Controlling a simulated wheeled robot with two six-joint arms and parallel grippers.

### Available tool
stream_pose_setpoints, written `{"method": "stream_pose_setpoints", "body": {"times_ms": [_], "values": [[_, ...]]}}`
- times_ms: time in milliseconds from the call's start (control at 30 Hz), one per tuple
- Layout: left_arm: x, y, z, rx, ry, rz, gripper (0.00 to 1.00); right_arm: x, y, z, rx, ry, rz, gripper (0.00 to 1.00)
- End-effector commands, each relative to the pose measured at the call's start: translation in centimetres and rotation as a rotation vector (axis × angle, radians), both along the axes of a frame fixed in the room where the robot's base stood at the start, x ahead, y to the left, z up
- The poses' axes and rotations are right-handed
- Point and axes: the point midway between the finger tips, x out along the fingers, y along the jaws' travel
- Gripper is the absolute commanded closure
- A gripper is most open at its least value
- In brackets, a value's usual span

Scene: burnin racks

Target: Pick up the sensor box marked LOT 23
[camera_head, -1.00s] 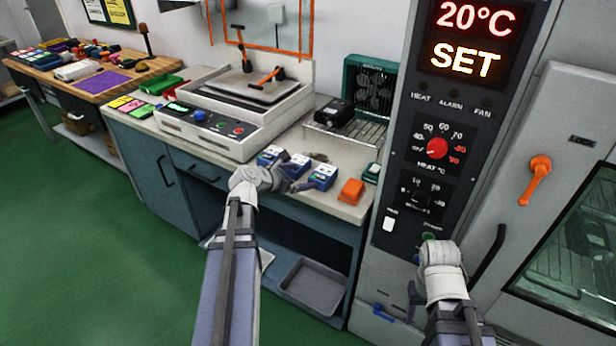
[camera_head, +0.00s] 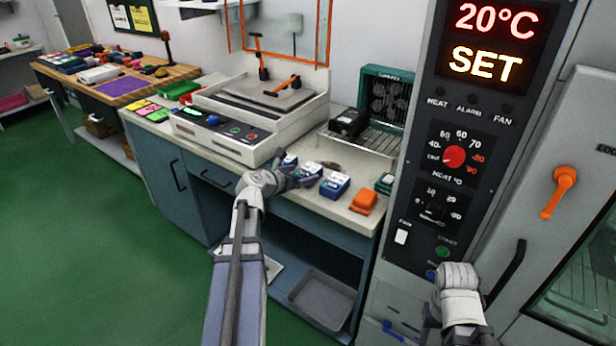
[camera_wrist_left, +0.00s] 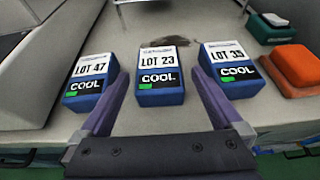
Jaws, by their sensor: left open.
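The sensor box marked LOT 23 (camera_wrist_left: 160,75) is blue with a white label and a dark COOL panel. In the left wrist view it stands in the middle of a row of three. My left gripper (camera_wrist_left: 165,105) is open, with one finger on each side of the near end of the LOT 23 box; I cannot tell whether they touch it. In the head view my left gripper (camera_head: 297,178) is over the bench front and partly hides the boxes. My right arm comes in at lower right in the head view; its fingertips cannot be made out.
The LOT 47 box (camera_wrist_left: 90,82) stands left of it and the LOT 35 box (camera_wrist_left: 230,70) right, both close to the fingers. An orange object (camera_head: 364,201) lies farther right on the bench. The oven panel (camera_head: 462,130) rises at right.

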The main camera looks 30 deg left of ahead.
Motion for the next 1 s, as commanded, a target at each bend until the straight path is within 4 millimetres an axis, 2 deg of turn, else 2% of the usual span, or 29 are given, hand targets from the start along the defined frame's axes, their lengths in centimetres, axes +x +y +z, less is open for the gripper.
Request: {"method": "stream_pose_setpoints", "body": {"times_ms": [167,300,533,1000], "values": [[2.4,0.1,-1.6,0.0,0.0,-0.002,0.0,0.0,0.0,-1.6,0.0,0.0,0.0,0.5],[4.0,-0.1,-2.1,0.001,0.001,-0.003,0.0,0.0,0.0,-2.1,0.0,0.0,0.0,0.5],[4.1,-0.2,-2.0,0.001,0.0,0.0,0.0,0.0,0.0,-2.0,0.0,0.0,0.0,0.5],[4.1,-0.2,-2.0,0.001,0.0,0.0,0.52,0.0,0.0,-2.0,0.0,0.0,0.0,0.5]]}}
